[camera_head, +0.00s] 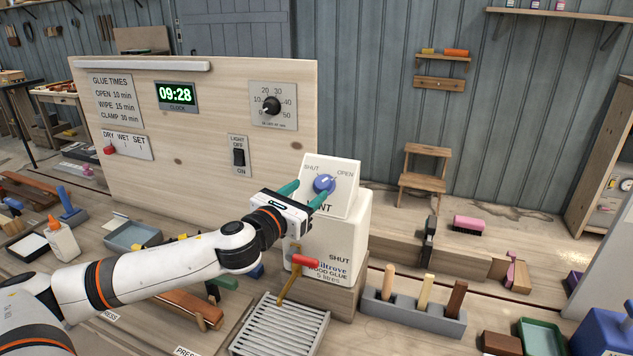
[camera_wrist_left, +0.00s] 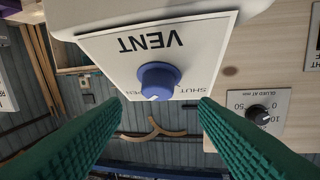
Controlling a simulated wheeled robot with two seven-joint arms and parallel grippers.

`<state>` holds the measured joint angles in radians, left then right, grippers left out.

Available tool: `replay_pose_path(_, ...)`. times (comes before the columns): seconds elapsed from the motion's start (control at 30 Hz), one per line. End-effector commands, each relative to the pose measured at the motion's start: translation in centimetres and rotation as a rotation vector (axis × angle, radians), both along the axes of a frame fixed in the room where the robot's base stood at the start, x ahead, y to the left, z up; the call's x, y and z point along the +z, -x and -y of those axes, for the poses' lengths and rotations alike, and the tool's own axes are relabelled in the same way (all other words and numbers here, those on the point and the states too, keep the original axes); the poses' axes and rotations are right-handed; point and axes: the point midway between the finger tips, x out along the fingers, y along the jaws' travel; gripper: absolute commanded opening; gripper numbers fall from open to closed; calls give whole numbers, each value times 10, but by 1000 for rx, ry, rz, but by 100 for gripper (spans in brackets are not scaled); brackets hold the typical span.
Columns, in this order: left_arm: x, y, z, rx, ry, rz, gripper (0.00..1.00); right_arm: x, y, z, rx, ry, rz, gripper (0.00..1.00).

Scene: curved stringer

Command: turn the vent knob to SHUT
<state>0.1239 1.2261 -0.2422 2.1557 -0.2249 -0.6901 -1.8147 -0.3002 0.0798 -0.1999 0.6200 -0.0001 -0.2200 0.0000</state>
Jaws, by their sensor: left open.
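The blue vent knob (camera_head: 324,184) sits on a sloped white panel (camera_head: 341,206) with SHUT at its left and OPEN at its right, atop a white wood glue container (camera_head: 345,235). In the left wrist view the knob (camera_wrist_left: 159,80) appears upside down, its pale mark toward the OPEN side. My left gripper (camera_head: 304,192) is open, its green fingers pointing at the panel. In the left wrist view the fingertips (camera_wrist_left: 160,101) stand wide on either side of the knob, apart from it. My right gripper is not in view.
A red-handled tap (camera_head: 303,262) sticks out of the container's front above a slatted grey tray (camera_head: 282,328). A wooden board (camera_head: 205,120) with a clock, dial (camera_head: 272,106) and light switch stands behind. A grey block with several wooden pieces (camera_head: 415,312) is at right.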

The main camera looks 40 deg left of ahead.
Motion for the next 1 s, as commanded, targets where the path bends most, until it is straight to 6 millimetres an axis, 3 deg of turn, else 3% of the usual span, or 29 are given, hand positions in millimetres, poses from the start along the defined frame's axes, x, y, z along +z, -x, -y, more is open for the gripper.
replay_pose_path(0.3, 3, -38, -1, -2, 2, 1, 55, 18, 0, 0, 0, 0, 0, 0)
replay_pose_path(0.67, 0, -43, 0, -5, -2, -1, 55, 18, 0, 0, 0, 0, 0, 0)
replay_pose_path(0.93, 0, -43, 0, -5, -1, 0, 14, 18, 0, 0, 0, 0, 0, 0)
replay_pose_path(1.0, 0, -43, 0, -4, -1, 1, 10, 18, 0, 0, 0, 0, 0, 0)
